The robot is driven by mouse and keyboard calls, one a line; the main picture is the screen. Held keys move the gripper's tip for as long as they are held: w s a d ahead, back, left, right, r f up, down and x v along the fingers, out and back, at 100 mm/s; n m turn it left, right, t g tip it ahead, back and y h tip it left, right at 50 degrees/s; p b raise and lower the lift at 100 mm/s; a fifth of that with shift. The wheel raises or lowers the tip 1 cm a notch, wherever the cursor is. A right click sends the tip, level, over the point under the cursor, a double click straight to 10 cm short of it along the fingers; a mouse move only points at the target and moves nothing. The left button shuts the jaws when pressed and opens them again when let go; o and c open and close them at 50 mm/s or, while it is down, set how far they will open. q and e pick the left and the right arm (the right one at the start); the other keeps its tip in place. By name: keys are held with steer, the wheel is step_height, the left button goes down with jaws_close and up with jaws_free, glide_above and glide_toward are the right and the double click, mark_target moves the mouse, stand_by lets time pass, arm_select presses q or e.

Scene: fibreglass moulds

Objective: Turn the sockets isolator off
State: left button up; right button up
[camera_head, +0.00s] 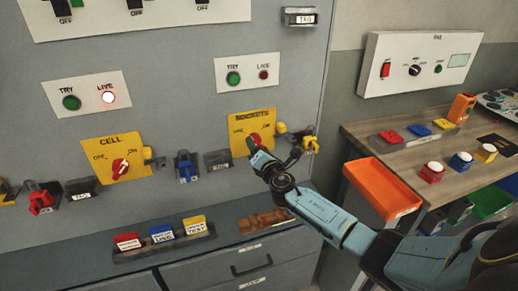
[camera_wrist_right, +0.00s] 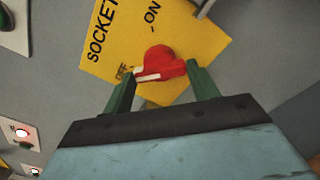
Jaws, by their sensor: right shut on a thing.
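The yellow SOCKETS isolator plate (camera_head: 240,122) is on the grey panel; it also fills the upper middle of the right wrist view (camera_wrist_right: 190,35). Its red rotary knob (camera_wrist_right: 160,58) has a white pointer mark towards the OFF lettering. The knob shows partly in the head view (camera_head: 255,138), with my gripper covering its lower side. My right gripper (camera_wrist_right: 160,72) is shut on the knob, one dark green finger at each side; in the head view its tip (camera_head: 258,155) is at the plate's lower edge. My left gripper is not in view.
Above the plate are a green TRY button (camera_head: 233,78) and an unlit-looking LIVE lamp (camera_head: 263,74). The yellow CELL isolator (camera_head: 118,158) is left, with its LIVE lamp (camera_head: 108,97) lit. Padlocks (camera_head: 185,166) hang nearby. An orange tray (camera_head: 383,187) is at the bench's edge.

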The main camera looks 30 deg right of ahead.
steer(key=o, duration=1)
steer(key=shift+s, duration=0.1)
steer(key=p+v, duration=0.1)
steer(key=v, duration=1.2)
steer(key=shift+s, duration=0.15)
steer(key=shift+f, duration=0.1)
